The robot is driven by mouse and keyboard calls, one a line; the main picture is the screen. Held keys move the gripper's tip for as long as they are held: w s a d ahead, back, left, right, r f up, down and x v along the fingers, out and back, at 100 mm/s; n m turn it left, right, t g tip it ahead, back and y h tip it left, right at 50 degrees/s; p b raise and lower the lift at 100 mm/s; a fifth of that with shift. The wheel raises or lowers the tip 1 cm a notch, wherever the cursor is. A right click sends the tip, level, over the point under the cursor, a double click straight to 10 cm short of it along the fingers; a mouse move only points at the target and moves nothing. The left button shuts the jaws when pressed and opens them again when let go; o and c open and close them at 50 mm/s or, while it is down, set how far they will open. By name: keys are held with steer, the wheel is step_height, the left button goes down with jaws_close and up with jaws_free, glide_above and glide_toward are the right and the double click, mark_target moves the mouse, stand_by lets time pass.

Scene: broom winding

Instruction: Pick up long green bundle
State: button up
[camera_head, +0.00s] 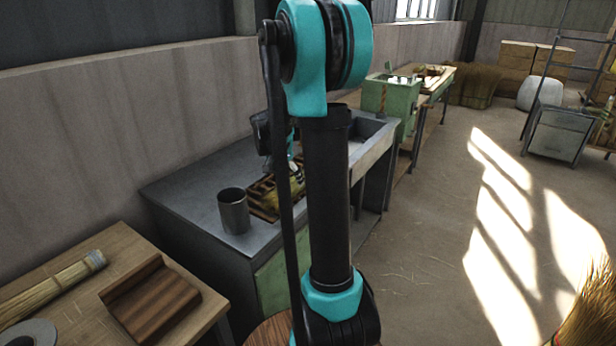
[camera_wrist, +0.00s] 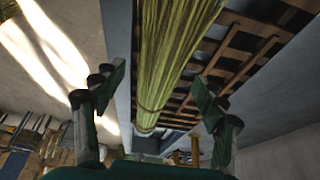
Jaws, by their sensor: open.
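The long green bundle (camera_wrist: 172,50) is a straight sheaf of yellow-green stalks, with a tie band near its lower end in the wrist view. It lies along a dark wooden slatted rack (camera_wrist: 240,50). My gripper (camera_wrist: 159,84) is open, one finger to each side of the bundle in that view; I cannot tell how far the fingers are from it. In the head view, the rack (camera_head: 259,212) sits on the grey workbench, and part of the bundle (camera_head: 271,198) shows beside my gripper (camera_head: 297,172). My own arm hides much of both.
A dark metal cup (camera_head: 233,211) stands on the grey workbench (camera_head: 190,205), left of the rack. A wooden table (camera_head: 115,245) at front left holds a pale straw bundle (camera_head: 50,290) and a brown grooved block (camera_head: 150,300). A green machine (camera_head: 390,97) stands behind.

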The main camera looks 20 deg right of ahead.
mark_target(290, 182)
steer(key=shift+x, duration=1.95)
steer(key=shift+a, duration=0.15)
steer(key=shift+c, duration=0.3)
steer(key=c, duration=1.2)
